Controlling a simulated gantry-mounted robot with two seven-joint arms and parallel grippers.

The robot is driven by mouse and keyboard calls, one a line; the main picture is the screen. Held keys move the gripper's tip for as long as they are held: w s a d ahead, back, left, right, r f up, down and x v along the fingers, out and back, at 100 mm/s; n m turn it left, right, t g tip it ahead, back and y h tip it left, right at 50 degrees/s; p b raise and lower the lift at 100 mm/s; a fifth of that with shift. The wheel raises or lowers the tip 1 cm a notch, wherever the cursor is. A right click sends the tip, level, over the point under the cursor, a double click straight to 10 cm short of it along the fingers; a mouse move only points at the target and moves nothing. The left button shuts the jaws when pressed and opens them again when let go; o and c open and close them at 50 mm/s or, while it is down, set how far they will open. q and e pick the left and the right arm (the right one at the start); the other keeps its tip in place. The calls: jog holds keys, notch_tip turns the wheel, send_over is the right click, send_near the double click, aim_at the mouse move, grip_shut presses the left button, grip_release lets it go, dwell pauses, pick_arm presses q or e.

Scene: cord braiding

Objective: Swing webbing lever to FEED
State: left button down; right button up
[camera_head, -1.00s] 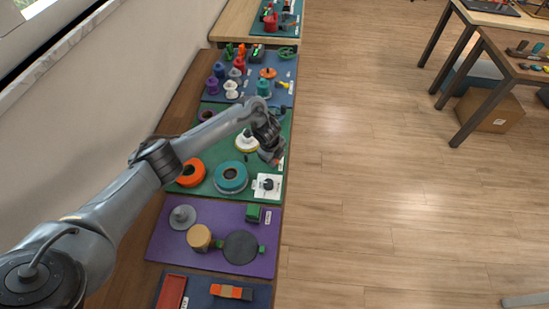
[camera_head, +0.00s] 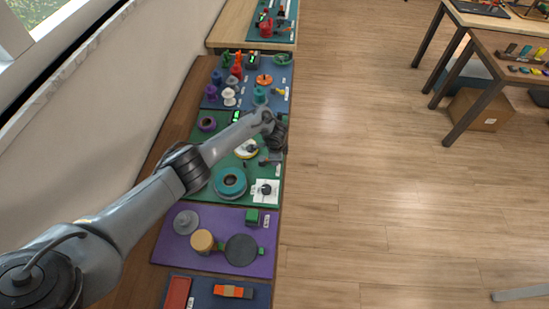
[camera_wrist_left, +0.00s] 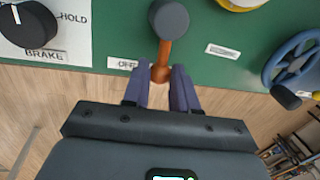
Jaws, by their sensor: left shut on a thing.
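The webbing lever (camera_wrist_left: 163,58) shows in the left wrist view as an orange-brown arm running from a dark grey round pivot (camera_wrist_left: 168,18) on the green board. A partly covered label reading OFF lies beside its lower end. My left gripper (camera_wrist_left: 160,84) has its two purple-grey fingers on either side of the lever's end and is shut on it. In the head view my left gripper (camera_head: 271,157) is at the right edge of the green board; the lever is hard to make out there. My right gripper is in neither view.
In the left wrist view a black knob (camera_wrist_left: 27,24) with BRAKE and HOLD labels is at left, and a blue handwheel (camera_wrist_left: 292,62) at right. In the head view a teal ring (camera_head: 230,182) lies on the green board. Open floor (camera_head: 380,190) lies to the right.

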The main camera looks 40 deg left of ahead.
pick_arm(q)
jog(key=n, duration=0.1)
jog(key=w+n, duration=0.1)
jog(key=shift+a+n, duration=0.3)
jog(key=shift+a, duration=0.05)
jog(key=shift+w+a+n+g+y+b, duration=0.15)
jog(key=shift+a+n, duration=0.1)
jog(key=shift+n, duration=0.35)
jog(key=shift+w+a+n+g+y+b, duration=0.15)
jog(key=shift+a+n, duration=0.1)
jog(key=shift+n, duration=0.35)
jog(key=c, duration=0.9)
grip_release()
jog(key=shift+a, duration=0.1)
